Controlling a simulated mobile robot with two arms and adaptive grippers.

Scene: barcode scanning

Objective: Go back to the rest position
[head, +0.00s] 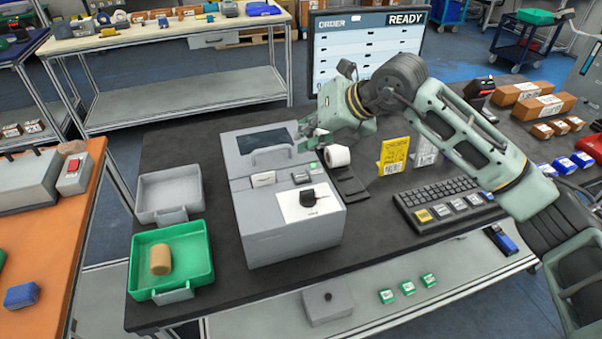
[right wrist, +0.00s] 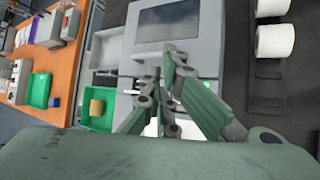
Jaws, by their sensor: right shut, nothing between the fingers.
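My right gripper (head: 310,136) is over the grey machine (head: 290,222), near its upper right side, beside the white label roll (head: 336,156). In the right wrist view the right gripper's fingers (right wrist: 172,68) are close together with nothing between them, in front of the machine's dark screen (right wrist: 170,22). The right arm reaches in from the right edge of the head view. I cannot see my left gripper in either view.
A green tray (head: 203,252) with a brown cylinder (head: 160,261) and an empty grey tray (head: 199,188) lie left of the machine. A keyboard (head: 440,207), yellow card (head: 393,155) and monitor (head: 335,66) are on the right and at the back. Boxes (head: 545,107) stand far right.

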